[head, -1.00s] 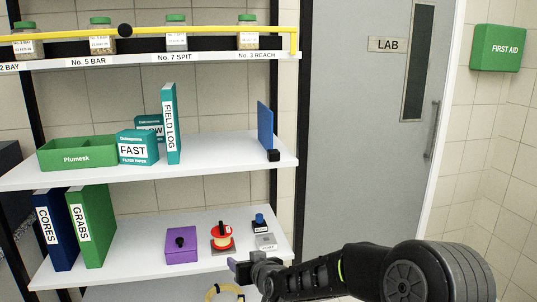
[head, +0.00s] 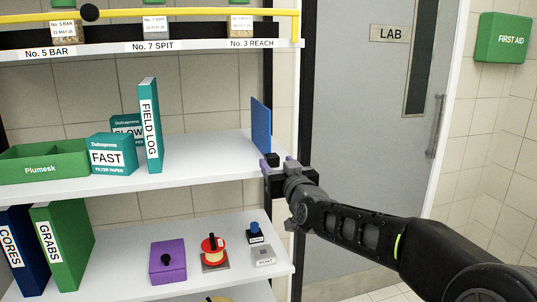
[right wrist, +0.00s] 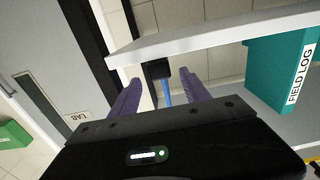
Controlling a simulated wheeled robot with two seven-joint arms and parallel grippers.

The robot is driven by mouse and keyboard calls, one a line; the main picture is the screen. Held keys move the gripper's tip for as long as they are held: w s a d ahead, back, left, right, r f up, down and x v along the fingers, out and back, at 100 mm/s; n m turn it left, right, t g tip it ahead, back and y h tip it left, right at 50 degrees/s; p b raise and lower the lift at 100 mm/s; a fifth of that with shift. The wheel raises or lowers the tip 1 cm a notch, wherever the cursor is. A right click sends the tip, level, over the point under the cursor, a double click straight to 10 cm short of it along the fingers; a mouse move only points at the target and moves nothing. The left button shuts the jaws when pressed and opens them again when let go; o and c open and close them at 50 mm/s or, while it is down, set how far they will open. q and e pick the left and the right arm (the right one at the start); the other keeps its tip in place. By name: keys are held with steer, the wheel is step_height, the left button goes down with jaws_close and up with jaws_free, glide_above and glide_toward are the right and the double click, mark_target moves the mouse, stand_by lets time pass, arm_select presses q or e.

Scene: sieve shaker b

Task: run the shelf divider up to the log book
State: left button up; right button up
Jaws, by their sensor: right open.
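The shelf divider is a thin upright blue panel (head: 261,126) with a black block (head: 272,159) at its front foot, near the right end of the middle shelf. The log book is the upright teal FIELD LOG (head: 149,125), left of the divider with bare shelf between. My right gripper (head: 278,165) is open at the shelf's front right edge, close to the black block. In the right wrist view the block (right wrist: 160,70) and the divider's blue edge (right wrist: 168,93) show between the purple fingers; I cannot tell whether they touch. My left gripper is not in view.
Left of the log book stand the FAST box (head: 111,156), the SLOW box (head: 128,124) and the green Plumesk bin (head: 42,163). A yellow rail (head: 190,14) crosses the top shelf.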

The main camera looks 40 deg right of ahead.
mark_target(269, 154)
steer(key=p+x, duration=0.1)
steer(key=x, duration=0.6)
steer(key=shift+w+d+f+p, duration=0.1)
steer(key=shift+w+d+p, duration=0.05)
steer(key=shift+w+p, duration=0.25)
steer(key=shift+c, duration=0.5)
jaws_close()
stand_by(0.6)
